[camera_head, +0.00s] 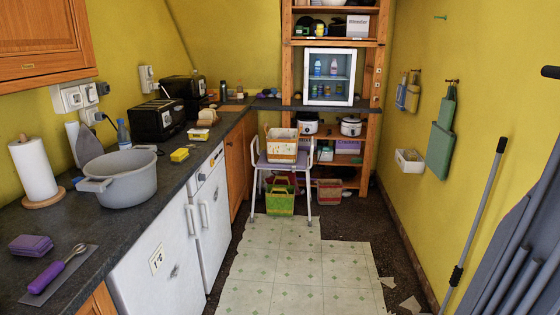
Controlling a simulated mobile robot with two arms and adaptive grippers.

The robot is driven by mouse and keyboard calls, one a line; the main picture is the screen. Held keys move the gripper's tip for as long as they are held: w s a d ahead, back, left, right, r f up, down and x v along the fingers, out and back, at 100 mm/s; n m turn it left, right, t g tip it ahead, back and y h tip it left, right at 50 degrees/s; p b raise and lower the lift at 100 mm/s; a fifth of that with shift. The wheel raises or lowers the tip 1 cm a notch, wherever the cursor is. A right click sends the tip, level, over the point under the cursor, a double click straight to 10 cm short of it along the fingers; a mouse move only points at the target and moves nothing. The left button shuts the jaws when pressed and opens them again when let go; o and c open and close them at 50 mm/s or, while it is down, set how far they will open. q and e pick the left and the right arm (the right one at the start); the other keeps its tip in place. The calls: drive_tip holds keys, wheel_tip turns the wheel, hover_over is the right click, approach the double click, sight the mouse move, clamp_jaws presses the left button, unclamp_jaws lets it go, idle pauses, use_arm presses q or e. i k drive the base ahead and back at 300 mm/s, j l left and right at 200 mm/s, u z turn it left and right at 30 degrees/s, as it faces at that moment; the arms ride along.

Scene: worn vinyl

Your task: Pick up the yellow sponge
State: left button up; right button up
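A small yellow block that looks like the yellow sponge (179,155) lies on the dark countertop (186,172) at the left, close to its front edge. It sits right of a large grey pot (121,183) and in front of a black toaster-like appliance (158,120). It looks unobstructed. Neither of my grippers shows in the head view.
A paper towel roll (39,172), purple block (30,245) and purple-handled tool (54,269) occupy the near counter. White appliances (158,265) stand below. A chair (285,168) holds a box farther back. Pale floor tiles (295,265) are mostly clear.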

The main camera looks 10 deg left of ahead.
sight(180, 155)
drive_tip(key=i+l+u, duration=0.1)
drive_tip(key=i+u, duration=0.4)
drive_tip(key=i+l+u, duration=0.95)
drive_tip(key=j, duration=0.1)
